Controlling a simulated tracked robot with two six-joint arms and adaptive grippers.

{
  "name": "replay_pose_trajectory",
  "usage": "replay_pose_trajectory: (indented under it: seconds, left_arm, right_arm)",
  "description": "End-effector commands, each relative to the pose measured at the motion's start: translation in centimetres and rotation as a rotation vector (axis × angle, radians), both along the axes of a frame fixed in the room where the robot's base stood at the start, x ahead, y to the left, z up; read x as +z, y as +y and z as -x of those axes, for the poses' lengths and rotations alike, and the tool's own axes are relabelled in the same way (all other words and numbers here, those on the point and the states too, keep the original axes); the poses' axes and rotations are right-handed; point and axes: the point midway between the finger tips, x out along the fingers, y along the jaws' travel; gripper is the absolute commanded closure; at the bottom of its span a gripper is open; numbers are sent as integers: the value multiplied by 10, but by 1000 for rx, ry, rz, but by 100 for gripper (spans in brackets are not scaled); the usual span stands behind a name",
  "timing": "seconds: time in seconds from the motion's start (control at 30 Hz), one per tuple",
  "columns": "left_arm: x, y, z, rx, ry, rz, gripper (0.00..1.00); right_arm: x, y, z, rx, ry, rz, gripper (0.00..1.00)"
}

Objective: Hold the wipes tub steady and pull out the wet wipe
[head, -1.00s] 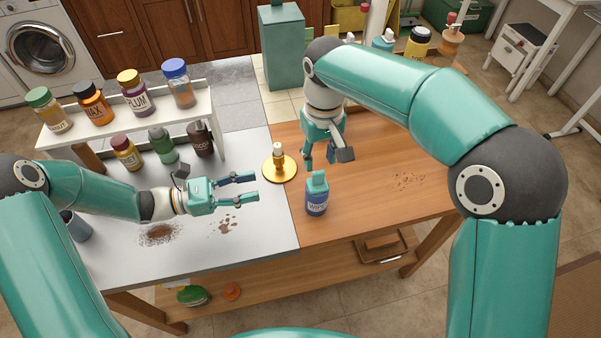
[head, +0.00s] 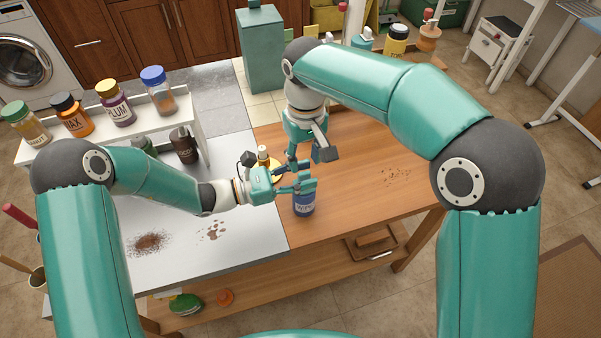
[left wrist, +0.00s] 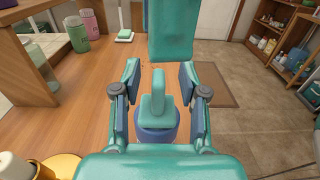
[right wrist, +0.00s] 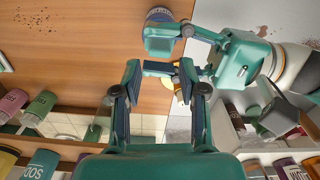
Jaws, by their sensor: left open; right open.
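The wipes tub (head: 304,207) is a small blue upright container on the wooden table top, near its join with the grey top. A teal wet wipe (left wrist: 157,104) sticks up from the top of the tub, which also shows in the left wrist view (left wrist: 157,136). My left gripper (left wrist: 158,85) is open, with its fingers on either side of the wipe and a gap at each side. My right gripper (right wrist: 160,75) is open and empty, just behind the tub and close to my left gripper. The grippers partly hide the tub's top in the head view.
A white rack (head: 135,117) with several labelled bottles is at the back left. Brown spills (head: 150,243) mark the grey top.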

Motion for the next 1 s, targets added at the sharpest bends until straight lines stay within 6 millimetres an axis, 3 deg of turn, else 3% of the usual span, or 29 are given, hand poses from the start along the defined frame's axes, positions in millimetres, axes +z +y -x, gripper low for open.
replay_pose_trajectory:
  seconds: [0.33, 0.6, 1.0]
  left_arm:
    - [0, -4, -1, 0, 0, 0, 57]
    - [0, -3, -1, 0, 0, 0, 100]
    - [0, -3, -1, 1, 0, 0, 100]
  right_arm:
    - [0, 0, 0, 1, 0, 0, 58]
    - [0, 1, 0, 1, 0, 0, 58]
    - [0, 1, 0, 2, 0, 0, 58]
